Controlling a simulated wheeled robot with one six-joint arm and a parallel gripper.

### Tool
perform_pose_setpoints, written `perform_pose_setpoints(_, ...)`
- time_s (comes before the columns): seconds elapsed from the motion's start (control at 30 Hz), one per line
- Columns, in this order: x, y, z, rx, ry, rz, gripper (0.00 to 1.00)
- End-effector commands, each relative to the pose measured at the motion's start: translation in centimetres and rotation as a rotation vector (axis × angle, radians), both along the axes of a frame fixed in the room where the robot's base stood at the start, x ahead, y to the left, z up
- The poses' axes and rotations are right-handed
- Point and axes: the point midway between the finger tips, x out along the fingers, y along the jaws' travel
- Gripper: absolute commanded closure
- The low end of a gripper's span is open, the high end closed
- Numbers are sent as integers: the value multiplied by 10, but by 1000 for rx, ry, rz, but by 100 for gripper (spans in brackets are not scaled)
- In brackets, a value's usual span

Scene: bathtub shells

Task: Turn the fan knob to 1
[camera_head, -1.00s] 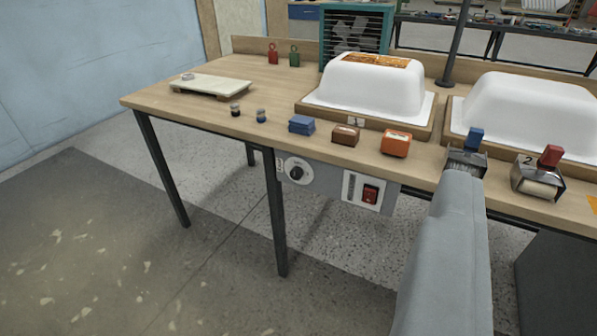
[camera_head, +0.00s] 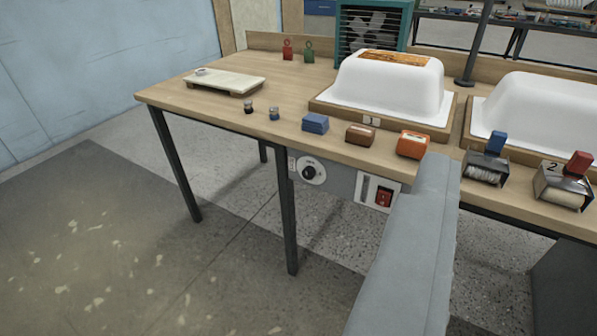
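The fan knob (camera_head: 308,173) is a black round knob on a pale round dial. It sits on the grey control panel (camera_head: 340,183) under the table's front edge, just right of a table leg. The dial's markings are too small to read. A teal fan housing (camera_head: 368,30) with a grille stands at the back of the table. A grey link of my arm crosses the lower right of the view, right of the panel. My gripper is not in view.
A red switch (camera_head: 384,197) is right of the knob. Two white tub shells (camera_head: 392,85) sit on the wooden table (camera_head: 180,97). Blue, brown and orange blocks (camera_head: 412,144) and two roller dispensers (camera_head: 484,168) line the front edge. The floor in front is clear.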

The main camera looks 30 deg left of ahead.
Motion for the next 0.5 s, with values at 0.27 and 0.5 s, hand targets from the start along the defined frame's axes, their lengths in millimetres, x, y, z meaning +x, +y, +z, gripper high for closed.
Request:
perform_pose_setpoints(0.27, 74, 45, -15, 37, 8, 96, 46)
perform_pose_setpoints(0.5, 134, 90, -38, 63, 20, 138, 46)
